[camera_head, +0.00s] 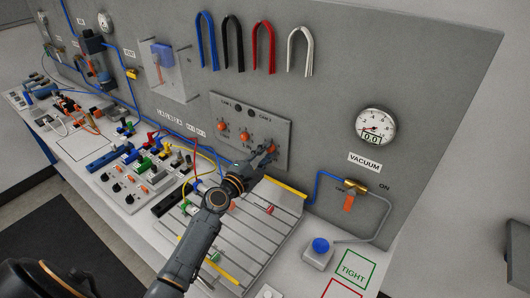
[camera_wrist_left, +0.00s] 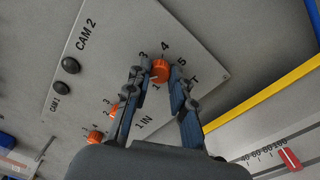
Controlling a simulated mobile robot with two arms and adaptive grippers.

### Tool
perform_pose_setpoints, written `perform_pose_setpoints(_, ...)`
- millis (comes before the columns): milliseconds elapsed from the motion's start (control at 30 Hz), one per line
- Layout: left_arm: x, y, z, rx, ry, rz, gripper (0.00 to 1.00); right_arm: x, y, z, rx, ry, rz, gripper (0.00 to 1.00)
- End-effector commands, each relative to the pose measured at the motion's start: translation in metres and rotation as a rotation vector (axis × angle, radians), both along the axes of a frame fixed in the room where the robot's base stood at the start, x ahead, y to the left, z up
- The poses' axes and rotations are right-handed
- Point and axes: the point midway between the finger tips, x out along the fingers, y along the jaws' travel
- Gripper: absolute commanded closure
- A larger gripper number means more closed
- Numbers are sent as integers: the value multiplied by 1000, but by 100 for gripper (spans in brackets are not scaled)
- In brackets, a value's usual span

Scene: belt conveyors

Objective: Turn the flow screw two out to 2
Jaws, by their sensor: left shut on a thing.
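A grey panel (camera_head: 230,102) with CAM 1 and CAM 2 labels is mounted on the wall board; it also fills the upper left of the left wrist view (camera_wrist_left: 120,25). Several orange screws are on it. The orange screw at its right end (camera_wrist_left: 160,71) has a number scale around it, with 3, 4 and 5 readable. My left gripper (camera_head: 269,152) reaches this screw, and its fingers (camera_wrist_left: 157,79) are shut on its two sides. The fingers partly cover the labels, and the screw's exact setting cannot be read. My right gripper is not in view.
A slotted metal plate (camera_head: 225,228) with a yellow edge (camera_head: 285,190) lies below the panel. A vacuum gauge (camera_head: 375,127), an orange-handled valve (camera_head: 349,202) and a blue button (camera_head: 320,245) are to the right. Cables and fittings crowd the left bench.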

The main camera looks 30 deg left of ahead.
Motion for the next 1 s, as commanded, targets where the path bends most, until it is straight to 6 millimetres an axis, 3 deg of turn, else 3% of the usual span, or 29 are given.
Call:
perform_pose_setpoints(633, 0, 0, 0, -50, 8, -1, 100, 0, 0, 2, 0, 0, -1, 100)
perform_pose_setpoints(667, 0, 0, 0, -50, 8, -1, 73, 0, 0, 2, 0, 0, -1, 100)
perform_pose_setpoints(767, 0, 0, 0, -50, 8, -1, 54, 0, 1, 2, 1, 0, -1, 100)
perform_pose_setpoints(1000, 0, 0, 0, -49, 8, 0, 54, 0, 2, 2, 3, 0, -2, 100)
